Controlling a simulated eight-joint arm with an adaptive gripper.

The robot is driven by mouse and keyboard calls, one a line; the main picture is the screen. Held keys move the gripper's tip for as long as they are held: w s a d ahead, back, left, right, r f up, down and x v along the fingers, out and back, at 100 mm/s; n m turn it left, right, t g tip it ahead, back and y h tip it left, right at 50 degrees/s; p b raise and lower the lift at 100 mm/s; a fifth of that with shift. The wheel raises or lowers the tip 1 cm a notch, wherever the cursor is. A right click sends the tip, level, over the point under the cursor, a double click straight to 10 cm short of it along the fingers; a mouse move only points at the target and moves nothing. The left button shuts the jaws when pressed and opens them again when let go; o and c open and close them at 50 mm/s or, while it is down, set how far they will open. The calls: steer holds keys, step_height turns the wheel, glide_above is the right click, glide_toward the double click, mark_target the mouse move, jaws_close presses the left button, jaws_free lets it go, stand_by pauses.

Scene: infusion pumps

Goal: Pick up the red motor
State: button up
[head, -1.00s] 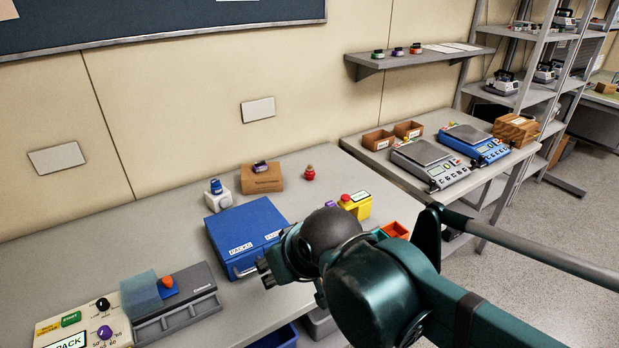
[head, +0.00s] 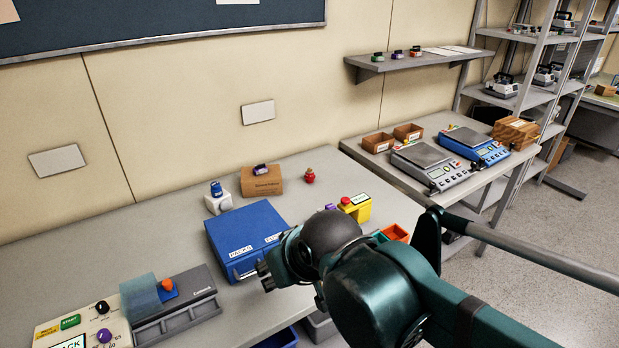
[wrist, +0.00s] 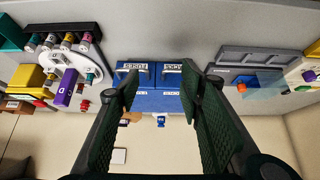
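A small red object with a rounded top, which looks like the red motor (head: 309,176), stands upright on the grey table to the right of a brown box. A small red shape (wrist: 85,104) at the left in the wrist view may be the same object. My gripper (wrist: 165,82) is open and empty, its two dark green fingers wide apart. In the wrist view the fingers frame a blue cabinet, and the red shape is outside them, to the left.
The blue cabinet (head: 245,236) stands mid-table, with a brown box (head: 262,181) and a white block with a blue part (head: 219,200) behind it. A yellow box with a red button (head: 356,207) is right of it. A white carousel (wrist: 65,62) holds several coloured pieces.

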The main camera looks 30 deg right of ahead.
steer(key=w+d+r+m+g+h+p, duration=0.1)
steer(key=w+d+r+m+p, duration=0.3)
steer(key=w+r, duration=0.45)
steer(key=m+g+h+p, duration=0.3)
steer(key=m+g+p, duration=0.2)
steer(key=m+p, duration=0.8)
glide_above(308, 170)
steer(key=a+p, duration=0.2)
step_height(308, 170, down, 11)
steer(key=n, duration=0.2)
steer(key=shift+s+f, duration=0.1)
steer(key=shift+s, duration=0.15)
steer(key=shift+f, duration=0.1)
steer(key=shift+b+x, duration=0.3)
steer(key=shift+x, duration=0.9)
